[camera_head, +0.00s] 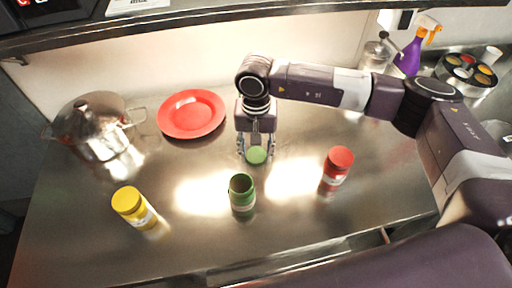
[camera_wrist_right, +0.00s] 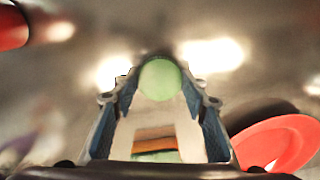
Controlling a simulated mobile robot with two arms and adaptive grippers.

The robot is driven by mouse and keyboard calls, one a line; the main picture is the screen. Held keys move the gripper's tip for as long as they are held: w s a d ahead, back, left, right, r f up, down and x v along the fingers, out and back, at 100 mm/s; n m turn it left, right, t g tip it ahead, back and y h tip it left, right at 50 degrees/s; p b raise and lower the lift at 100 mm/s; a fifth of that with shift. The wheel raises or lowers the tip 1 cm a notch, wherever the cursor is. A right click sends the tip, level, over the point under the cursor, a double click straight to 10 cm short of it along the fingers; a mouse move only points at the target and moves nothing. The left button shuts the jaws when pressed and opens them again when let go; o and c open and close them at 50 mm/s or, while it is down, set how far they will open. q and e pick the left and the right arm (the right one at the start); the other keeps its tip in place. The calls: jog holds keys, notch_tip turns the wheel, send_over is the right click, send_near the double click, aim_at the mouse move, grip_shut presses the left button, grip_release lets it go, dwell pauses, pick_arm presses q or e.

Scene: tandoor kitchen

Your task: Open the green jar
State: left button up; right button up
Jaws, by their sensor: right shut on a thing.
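The green jar (camera_head: 242,199) stands upright on the steel counter, and its dark open mouth shows at the top. The light green lid (camera_head: 257,155) is apart from the jar, a little behind it and to the right in the head view. My right gripper (camera_head: 257,152) points down and is shut on the lid. In the right wrist view the lid (camera_wrist_right: 160,80) shows as a round green disc between the fingertips (camera_wrist_right: 160,95). My left gripper is not in view.
A yellow jar (camera_head: 134,207) stands left and a red jar (camera_head: 337,167) right. A red plate (camera_head: 191,115) and a metal pot (camera_head: 97,126) are at the back left. A purple spray bottle (camera_head: 409,57) and round spice tray (camera_head: 442,70) are back right.

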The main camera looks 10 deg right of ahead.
aim_at(256, 155)
jog(key=shift+f+b, duration=0.2)
jog(key=shift+b, duration=0.15)
jog(key=o, duration=1.3)
jog(key=shift+r, duration=0.2)
jog(key=shift+r+p, duration=0.15)
jog(key=shift+p, duration=0.15)
notch_tip(256, 155, up, 12)
jog(key=b, duration=0.4)
jog(key=shift+s+f, duration=0.1)
jog(key=shift+f, duration=0.1)
